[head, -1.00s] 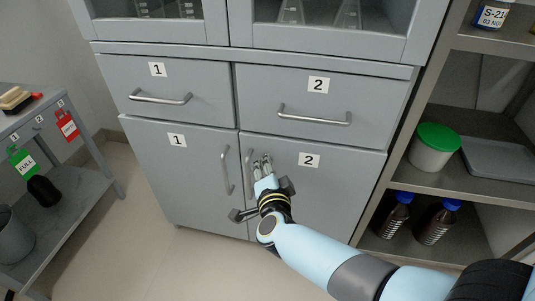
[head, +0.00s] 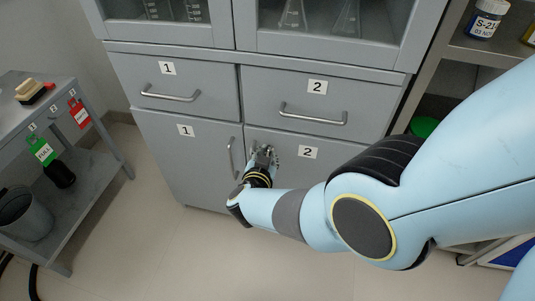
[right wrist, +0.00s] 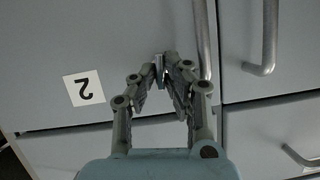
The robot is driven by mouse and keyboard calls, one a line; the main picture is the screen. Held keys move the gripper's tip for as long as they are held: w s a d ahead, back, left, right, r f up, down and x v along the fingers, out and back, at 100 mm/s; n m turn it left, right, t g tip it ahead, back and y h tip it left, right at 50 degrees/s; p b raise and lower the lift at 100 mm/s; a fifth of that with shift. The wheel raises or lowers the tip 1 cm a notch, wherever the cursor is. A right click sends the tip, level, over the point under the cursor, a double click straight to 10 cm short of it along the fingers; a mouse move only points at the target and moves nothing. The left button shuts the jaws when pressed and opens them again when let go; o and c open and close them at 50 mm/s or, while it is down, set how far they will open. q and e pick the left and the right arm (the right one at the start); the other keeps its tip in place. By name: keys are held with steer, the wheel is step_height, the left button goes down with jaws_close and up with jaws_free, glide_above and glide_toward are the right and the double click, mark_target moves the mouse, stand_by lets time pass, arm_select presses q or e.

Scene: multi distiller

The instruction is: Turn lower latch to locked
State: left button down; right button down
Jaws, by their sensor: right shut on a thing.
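My right gripper (head: 263,153) is at the upper left part of lower door 2 (head: 325,168), near that door's handle. In the right wrist view its fingertips (right wrist: 164,78) come together on a small grey metal piece that stands out from the door, apparently the lower latch (right wrist: 160,62). The fingers cover much of it, and I cannot tell its setting. The door 2 handle (right wrist: 207,40) is a vertical bar just right of the fingers in the right wrist view. My left gripper is out of view.
Lower door 1 has its own handle (head: 232,157). Drawers 1 (head: 150,70) and 2 (head: 300,85) are shut above. A side table with green and red tags (head: 42,150) stands left. My right arm covers much of the right shelf. The floor left of the cabinet is clear.

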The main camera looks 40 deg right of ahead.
steer(key=shift+n, duration=0.5)
steer(key=shift+g+h, duration=0.3)
steer(key=c, duration=1.4)
jaws_free()
